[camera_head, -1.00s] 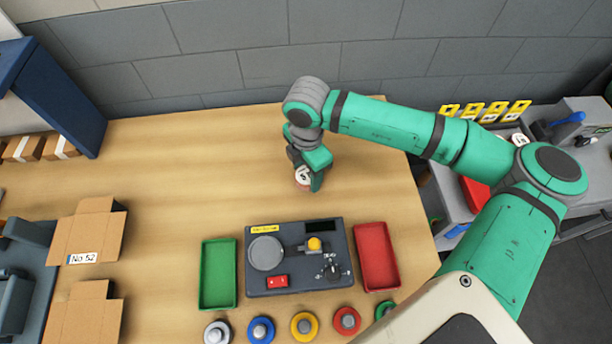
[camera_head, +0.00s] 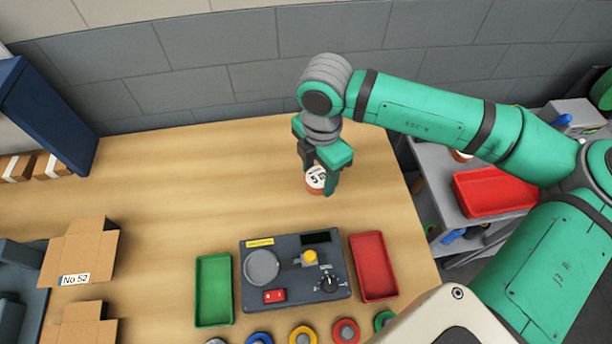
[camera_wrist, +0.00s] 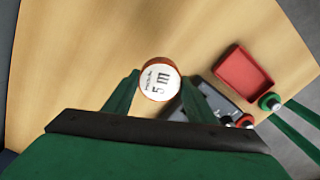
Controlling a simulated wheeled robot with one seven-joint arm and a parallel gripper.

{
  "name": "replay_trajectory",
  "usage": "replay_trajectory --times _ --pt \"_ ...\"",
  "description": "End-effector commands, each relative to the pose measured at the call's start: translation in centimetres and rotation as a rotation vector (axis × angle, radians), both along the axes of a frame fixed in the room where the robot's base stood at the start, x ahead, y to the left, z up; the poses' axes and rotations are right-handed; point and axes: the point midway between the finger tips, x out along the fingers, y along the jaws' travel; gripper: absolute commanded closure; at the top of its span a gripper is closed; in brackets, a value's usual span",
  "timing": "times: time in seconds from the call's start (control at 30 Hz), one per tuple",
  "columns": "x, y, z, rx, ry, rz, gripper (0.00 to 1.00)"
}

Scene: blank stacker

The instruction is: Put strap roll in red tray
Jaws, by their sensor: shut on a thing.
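The strap roll (camera_head: 315,179) is a small round roll with an orange side and a white face marked "5 m". My gripper (camera_head: 318,172) is shut on it above the wooden table, behind the control box. In the wrist view the strap roll (camera_wrist: 160,79) sits between the two green fingertips of my gripper (camera_wrist: 162,88). A red tray (camera_head: 373,266) lies on the table right of the control box, in front and to the right of my gripper. It also shows in the wrist view (camera_wrist: 243,70). It looks empty.
The dark control box (camera_head: 295,272) stands between the red tray and a green tray (camera_head: 213,290). Several coloured knobs line the front. Another red tray (camera_head: 494,192) sits on a grey cart at right. Cardboard boxes (camera_head: 78,253) stand at left. The table's back is clear.

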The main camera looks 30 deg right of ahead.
Motion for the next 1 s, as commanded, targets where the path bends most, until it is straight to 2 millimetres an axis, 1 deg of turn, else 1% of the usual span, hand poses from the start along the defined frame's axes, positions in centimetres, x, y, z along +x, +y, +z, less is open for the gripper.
replay_trajectory --times 0.03,0.2,0.5,0.73,1.0 --pt "-0.8 -0.5 0.3 -0.002 -0.001 -0.004 0.76" --pt "-3.2 -1.6 1.5 -0.002 0.0 -0.004 0.76" --pt "-6.4 -3.1 3.0 -0.001 0.0 -0.003 0.76" --pt "-7.6 -3.7 3.7 -0.001 -0.001 -0.001 0.76" --pt "-7.9 -3.8 3.8 0.0 -0.001 0.0 0.76"
